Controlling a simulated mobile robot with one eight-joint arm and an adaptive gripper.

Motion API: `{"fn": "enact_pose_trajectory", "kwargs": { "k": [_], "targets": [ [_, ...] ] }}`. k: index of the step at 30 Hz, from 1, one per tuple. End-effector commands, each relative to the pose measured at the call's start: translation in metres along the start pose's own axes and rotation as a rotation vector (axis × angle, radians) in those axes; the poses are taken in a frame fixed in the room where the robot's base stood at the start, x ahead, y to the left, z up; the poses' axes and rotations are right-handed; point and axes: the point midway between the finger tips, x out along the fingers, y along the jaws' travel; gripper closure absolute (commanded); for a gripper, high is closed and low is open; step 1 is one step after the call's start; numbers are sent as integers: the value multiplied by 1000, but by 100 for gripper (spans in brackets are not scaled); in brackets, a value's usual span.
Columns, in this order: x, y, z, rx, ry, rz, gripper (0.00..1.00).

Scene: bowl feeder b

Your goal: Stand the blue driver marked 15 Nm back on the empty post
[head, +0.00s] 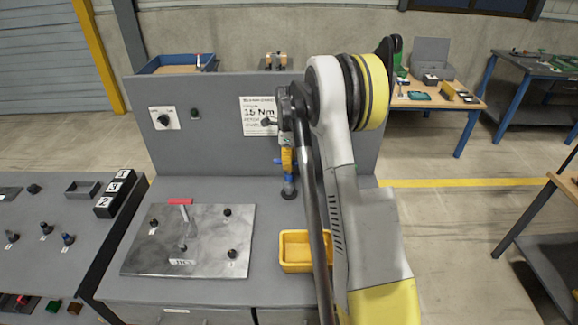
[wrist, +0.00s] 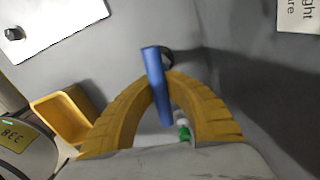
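My gripper (wrist: 165,88) has its yellow fingers closed on the blue driver (wrist: 156,75), which stands out between the fingertips in the wrist view. Its marking cannot be read. In the head view my gripper (head: 287,160) is low in front of the grey back panel, and the blue driver (head: 290,181) shows just below it. A dark round thing (wrist: 169,57) lies behind the driver's far end in the wrist view. I cannot tell whether it is the post, or whether the driver touches it. A panel sign (head: 260,115) reads 15 Nm.
A metal plate (head: 210,257) with a red-handled tool (head: 181,202) and several dark knobs lies left on the bench. A yellow bin (head: 282,264) stands near my arm and also shows in the wrist view (wrist: 50,102). The upright panel (head: 222,140) borders the bench behind.

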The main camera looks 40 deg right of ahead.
Motion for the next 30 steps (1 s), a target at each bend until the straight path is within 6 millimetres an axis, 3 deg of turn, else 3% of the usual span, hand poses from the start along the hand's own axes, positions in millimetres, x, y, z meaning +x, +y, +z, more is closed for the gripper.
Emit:
{"fn": "enact_pose_trajectory", "kwargs": {
  "k": [30],
  "targets": [
    [10,0,0,0,0,0,100]
  ]
}}
